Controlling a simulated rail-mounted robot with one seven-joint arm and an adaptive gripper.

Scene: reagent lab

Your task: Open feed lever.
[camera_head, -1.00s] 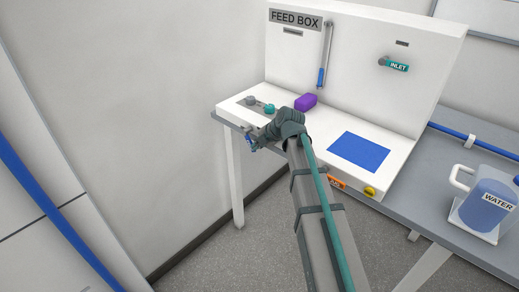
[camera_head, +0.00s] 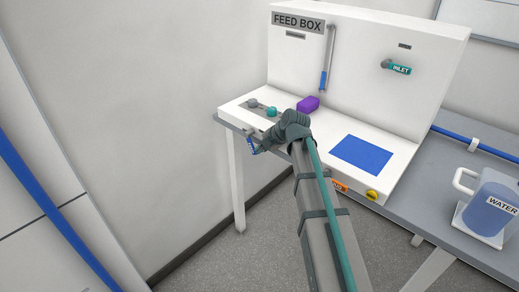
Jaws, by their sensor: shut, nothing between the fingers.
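The white feed box (camera_head: 440,75) stands on the bench, with a "FEED BOX" label at its upper left. A long grey bar with a blue lower end (camera_head: 323,80) hangs upright on its back panel. A small fitting with grey and teal round ends (camera_head: 271,112) lies on the left of its base. No part is labelled as the feed lever, so I cannot tell which it is. My gripper (camera_head: 252,149) is shut and empty at the front left edge of the base, below the grey and teal fitting. My arm hides part of the base front.
A purple block (camera_head: 308,104) and a blue square (camera_head: 361,154) are on the base. A teal "INLET" fitting (camera_head: 400,69) is on the panel. A yellow knob (camera_head: 372,195) is on the front. A water jug (camera_head: 488,205) stands at right. Open floor lies at lower left.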

